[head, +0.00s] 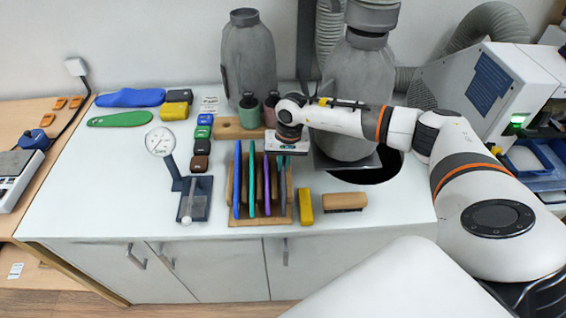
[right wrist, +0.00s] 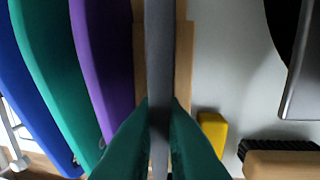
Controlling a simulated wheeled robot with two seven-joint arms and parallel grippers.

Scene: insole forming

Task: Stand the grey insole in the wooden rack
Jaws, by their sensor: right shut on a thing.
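The wooden rack (head: 245,222) stands on the white counter in the head view. A blue, a green and a purple insole stand on edge in it, from left to right. My right gripper (head: 284,163) is over the rack's right end, pointing down. In the right wrist view its dark green fingers (right wrist: 160,125) are shut on the grey insole (right wrist: 159,45). The grey insole is on edge, right of the purple one (right wrist: 103,60), in line with the rack's wood (right wrist: 184,70). Its lower edge is hidden, so I cannot tell whether it touches the rack's base. My left gripper is not in view.
A yellow block (head: 304,207) and a wooden brush (head: 345,202) lie just right of the rack. A dial gauge stand (head: 190,187) is to its left. A round dark opening (head: 372,170) is at the right.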

